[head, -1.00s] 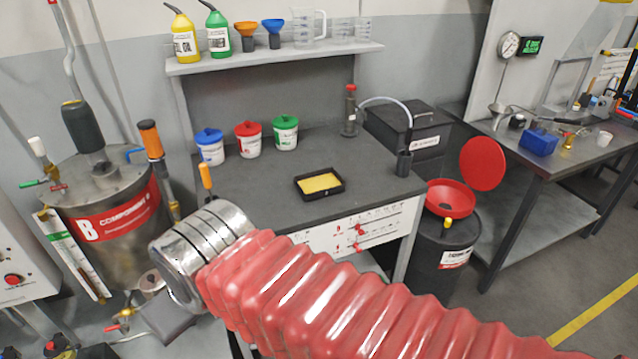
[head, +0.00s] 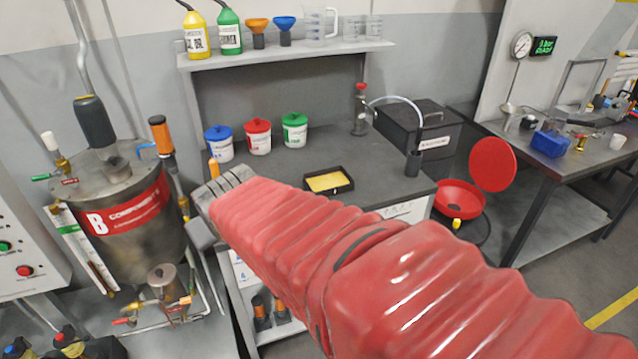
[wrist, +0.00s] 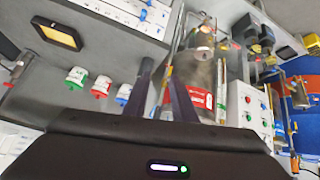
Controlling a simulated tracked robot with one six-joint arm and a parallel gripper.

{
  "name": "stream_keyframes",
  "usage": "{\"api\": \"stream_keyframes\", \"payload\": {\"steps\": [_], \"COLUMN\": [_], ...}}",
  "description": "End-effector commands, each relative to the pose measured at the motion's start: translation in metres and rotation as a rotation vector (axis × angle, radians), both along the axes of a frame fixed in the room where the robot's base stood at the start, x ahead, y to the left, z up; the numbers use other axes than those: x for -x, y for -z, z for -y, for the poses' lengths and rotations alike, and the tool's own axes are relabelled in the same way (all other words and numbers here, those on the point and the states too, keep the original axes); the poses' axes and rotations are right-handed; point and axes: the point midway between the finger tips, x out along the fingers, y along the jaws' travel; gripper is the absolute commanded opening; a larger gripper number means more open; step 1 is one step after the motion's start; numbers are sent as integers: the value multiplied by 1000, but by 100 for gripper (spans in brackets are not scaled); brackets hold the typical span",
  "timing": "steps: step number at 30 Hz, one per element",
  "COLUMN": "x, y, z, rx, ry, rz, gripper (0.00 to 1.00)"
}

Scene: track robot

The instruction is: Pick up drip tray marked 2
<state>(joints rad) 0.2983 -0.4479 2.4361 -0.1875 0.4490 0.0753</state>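A shallow black tray with a yellow inside (head: 328,181) lies flat on the dark bench top, near its front edge. It also shows in the wrist view, at the upper left (wrist: 58,32). I cannot read any number on it, so I cannot tell whether it is the tray marked 2. My gripper (wrist: 160,68) has its two dark fingers apart with nothing held between them. It is away from the tray, to its right in the wrist view. In the head view my red arm hides most of the gripper and part of the bench front.
Blue, red and green lidded tubs (head: 257,137) stand behind the tray. A steel Component B tank (head: 125,215) with pipes and valves stands at left. The bench around the tray is clear.

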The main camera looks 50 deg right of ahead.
Motion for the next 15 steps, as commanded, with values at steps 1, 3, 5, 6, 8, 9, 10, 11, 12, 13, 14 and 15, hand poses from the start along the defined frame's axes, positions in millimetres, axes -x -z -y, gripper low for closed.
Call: {"api": "stream_keyframes", "payload": {"steps": [1,3,5,6,8,9,10,11,12,13,14,15], "x": [-8,-20,-28,-33,-39,-43,-46,-48,-50,-52,-54,-55], "y": [4,7,11,13,17,20,23,26,29,32,35,40], "z": [20,44,64,78,98,112,122,132,145,155,164,175], "rx": [14,35,53,63,78,87,94,100,107,115,115,116], "ry": [28,55,76,88,106,116,124,130,140,150,151,153], "rz": [13,42,65,80,103,118,128,140,156,166,178,194], "gripper": [24,24,24,24,24,24,24,24,24,24,24,24]}}
